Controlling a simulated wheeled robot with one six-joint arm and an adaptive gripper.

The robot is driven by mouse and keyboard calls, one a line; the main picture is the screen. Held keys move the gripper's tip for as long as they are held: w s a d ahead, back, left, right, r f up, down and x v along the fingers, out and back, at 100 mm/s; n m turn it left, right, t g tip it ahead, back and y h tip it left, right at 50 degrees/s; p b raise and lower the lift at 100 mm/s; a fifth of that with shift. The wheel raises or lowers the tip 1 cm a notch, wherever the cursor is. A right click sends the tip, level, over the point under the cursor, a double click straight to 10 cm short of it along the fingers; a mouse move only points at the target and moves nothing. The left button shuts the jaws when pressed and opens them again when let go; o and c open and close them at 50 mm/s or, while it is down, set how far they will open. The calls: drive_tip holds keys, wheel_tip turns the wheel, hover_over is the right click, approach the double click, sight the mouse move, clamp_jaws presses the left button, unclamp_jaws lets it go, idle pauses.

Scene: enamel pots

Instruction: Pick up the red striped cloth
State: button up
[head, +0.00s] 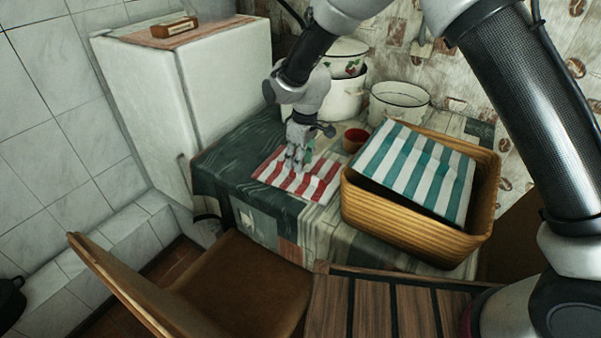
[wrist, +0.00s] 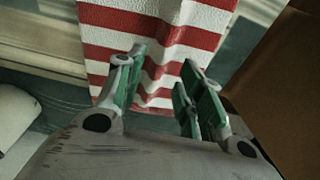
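The red striped cloth (head: 317,184), red and white, lies on the table to the left of the wicker basket. My gripper (head: 296,163) points down over the cloth's left-middle part in the head view. In the wrist view the cloth (wrist: 160,40) shows folds running between and beyond the fingers. The green-padded fingers of my gripper (wrist: 163,92) are spread apart, with cloth visible between them. Whether the fingertips touch the cloth I cannot tell.
A wicker basket (head: 405,228) with a teal striped cloth (head: 416,172) stands right of the red one. A red cup (head: 355,138) and white enamel pots (head: 399,101) are behind. A white fridge (head: 190,85) stands left; a wooden chair (head: 228,285) is in front.

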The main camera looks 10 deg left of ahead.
drive_tip(key=f, duration=0.3)
drive_tip(key=shift+w+a+f, duration=0.15)
drive_tip(key=shift+a+f, duration=0.1)
drive_tip(key=shift+c, duration=0.3)
clamp_jaws()
